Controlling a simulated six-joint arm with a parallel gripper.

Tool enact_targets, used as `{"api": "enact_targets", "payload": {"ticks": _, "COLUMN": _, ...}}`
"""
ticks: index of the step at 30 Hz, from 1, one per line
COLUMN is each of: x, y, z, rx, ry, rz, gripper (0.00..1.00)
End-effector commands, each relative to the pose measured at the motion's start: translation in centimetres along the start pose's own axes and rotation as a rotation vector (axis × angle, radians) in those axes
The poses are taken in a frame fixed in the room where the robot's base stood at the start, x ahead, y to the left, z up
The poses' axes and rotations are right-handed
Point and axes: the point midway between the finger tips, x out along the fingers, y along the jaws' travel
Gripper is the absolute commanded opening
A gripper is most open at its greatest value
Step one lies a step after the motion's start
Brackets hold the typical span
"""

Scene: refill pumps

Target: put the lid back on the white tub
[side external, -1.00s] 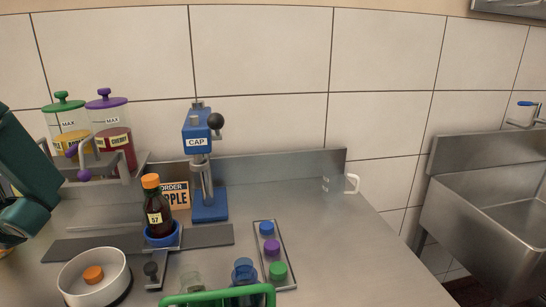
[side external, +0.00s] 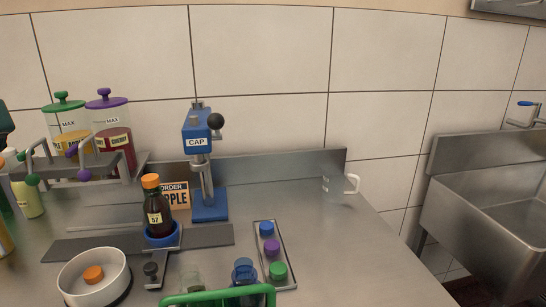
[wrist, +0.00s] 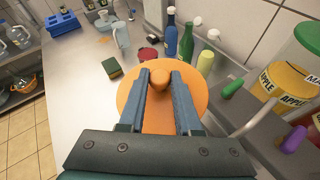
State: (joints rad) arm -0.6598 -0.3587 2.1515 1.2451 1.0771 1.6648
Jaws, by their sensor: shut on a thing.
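In the wrist view my gripper (wrist: 160,72) is shut on the knob of a round orange lid (wrist: 195,98). The lid is held beneath the fingers and hides what lies under it. In the side view a white round tub (side external: 112,287) stands open at the front left. A small orange cap (side external: 93,274) lies inside it. The tub does not show in the wrist view.
In the wrist view, bottles (wrist: 187,42), a red pot (wrist: 147,54), a sponge (wrist: 111,68) and a jug (wrist: 121,36) stand beyond the lid. The apple jar (wrist: 285,82) and pump spouts are at right. In the side view a blue capper (side external: 208,205) stands mid-counter.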

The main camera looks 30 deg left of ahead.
Motion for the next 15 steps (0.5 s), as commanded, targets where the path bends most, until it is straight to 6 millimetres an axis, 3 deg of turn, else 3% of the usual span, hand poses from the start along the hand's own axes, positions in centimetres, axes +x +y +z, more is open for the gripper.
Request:
{"api": "enact_targets", "payload": {"ticks": 8, "x": -1.1, "y": 0.2, "z": 2.6, "rx": 0.003, "ry": -0.003, "rz": -0.008, "gripper": 0.00}}
{"api": "enact_targets", "payload": {"ticks": 11, "x": -1.7, "y": -1.0, "z": 2.9, "rx": 0.024, "ry": -0.008, "rz": -0.058, "gripper": 0.00}}
{"api": "enact_targets", "payload": {"ticks": 15, "x": -3.4, "y": -4.3, "z": 3.1, "rx": 0.081, "ry": -0.028, "rz": -0.193, "gripper": 0.00}}
